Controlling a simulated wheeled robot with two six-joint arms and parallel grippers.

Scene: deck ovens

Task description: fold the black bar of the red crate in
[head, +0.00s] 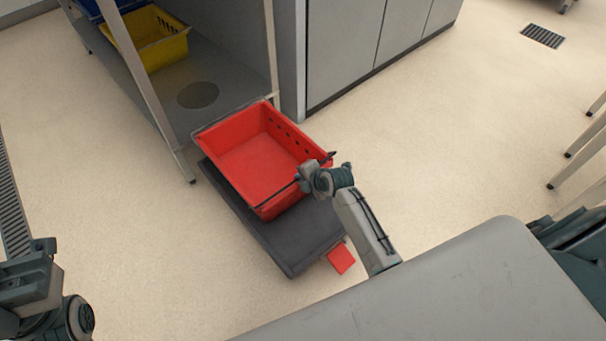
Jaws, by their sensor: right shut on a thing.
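The red crate (233,129) is empty and stands upright on a dark flat platform (283,252) in the middle of the head view. The thin black bar (279,194) runs along the crate's near side, at about rim height, and sticks out past the right corner. My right gripper (305,178) is shut on the black bar near its middle and hides that part of it. My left gripper (42,250) is at the lower left, far from the crate. Its fingers are too unclear to tell open from shut.
A rack with a grey shelf (222,115) stands behind the crate and holds a yellow crate (165,53) and a blue one. Its leg (184,165) is close to the platform. A red flap (341,258) shows at the platform's near right.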

